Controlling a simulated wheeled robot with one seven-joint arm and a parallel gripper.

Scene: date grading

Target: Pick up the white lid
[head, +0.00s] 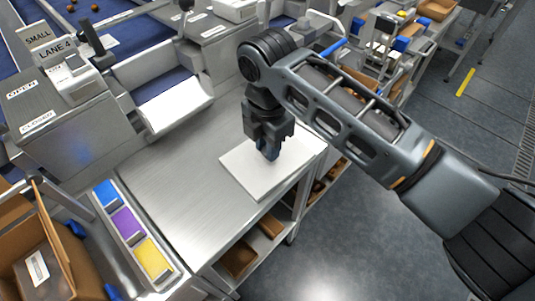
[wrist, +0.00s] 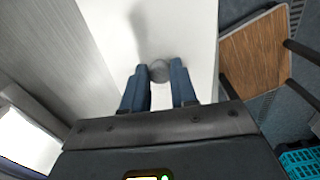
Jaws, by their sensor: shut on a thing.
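The white lid (head: 252,174) is a flat square plate at the right edge of the steel table (head: 185,178). It also fills the middle of the wrist view (wrist: 125,30), with a small round grey knob (wrist: 160,70) on top. My gripper (head: 269,155) points down over the lid, and its blue fingers stand on both sides of the knob in the wrist view (wrist: 159,76). It is shut on the lid by this knob. In the head view the fingers hide the knob. I cannot tell whether the lid touches the table.
Blue, purple and yellow blocks (head: 127,224) sit in a strip at the table's left edge. An open cardboard box (head: 75,255) stands at lower left. A lane 4 machine (head: 60,120) stands behind. The wrist view shows a wooden top (wrist: 254,52) on the right. The table's middle is clear.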

